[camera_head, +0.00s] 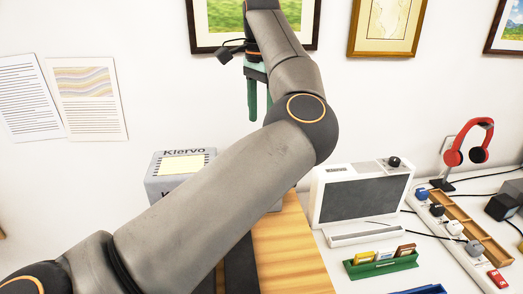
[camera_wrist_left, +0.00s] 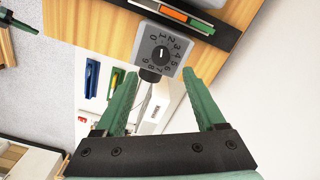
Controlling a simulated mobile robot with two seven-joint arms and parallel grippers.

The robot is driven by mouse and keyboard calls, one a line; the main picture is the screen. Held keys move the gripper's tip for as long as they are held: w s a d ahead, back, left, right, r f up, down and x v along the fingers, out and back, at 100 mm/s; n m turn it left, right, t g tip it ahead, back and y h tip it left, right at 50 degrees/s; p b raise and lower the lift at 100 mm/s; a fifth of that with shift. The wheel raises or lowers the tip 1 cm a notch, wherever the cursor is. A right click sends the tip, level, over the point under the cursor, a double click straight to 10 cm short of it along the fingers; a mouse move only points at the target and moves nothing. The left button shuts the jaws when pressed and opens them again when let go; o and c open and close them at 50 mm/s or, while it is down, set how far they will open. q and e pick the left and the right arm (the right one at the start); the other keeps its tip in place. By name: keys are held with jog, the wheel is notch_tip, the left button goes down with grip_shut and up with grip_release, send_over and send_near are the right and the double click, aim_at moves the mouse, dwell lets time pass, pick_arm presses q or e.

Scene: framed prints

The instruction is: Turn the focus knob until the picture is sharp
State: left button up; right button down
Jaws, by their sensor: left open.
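My left gripper (camera_head: 260,108) has green fingers and hangs open and empty in front of the wall in the head view. In the left wrist view, its spread fingertips (camera_wrist_left: 160,74) point towards a grey plate with a black round knob (camera_wrist_left: 160,54). Digits ring this knob, and a short white mark is on its face. The knob lies beyond the fingertips, with nothing gripped. In the head view, a white device with a dark screen (camera_head: 360,199) carries a black knob (camera_head: 394,162) on top. I cannot tell which knob sets the focus.
A grey box marked Klervo (camera_head: 167,184) stands partly behind my left arm, beside a wooden surface (camera_head: 288,245). A green card holder (camera_head: 381,266), red headphones (camera_head: 480,140) and a power strip (camera_head: 462,252) lie to the right. Framed prints (camera_head: 384,25) hang above.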

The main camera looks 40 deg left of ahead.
pick_arm(q)
notch_tip(320, 180, down, 8)
jog(key=shift+f, duration=0.25)
jog(key=shift+a, duration=0.1)
grip_shut()
dwell(0.5)
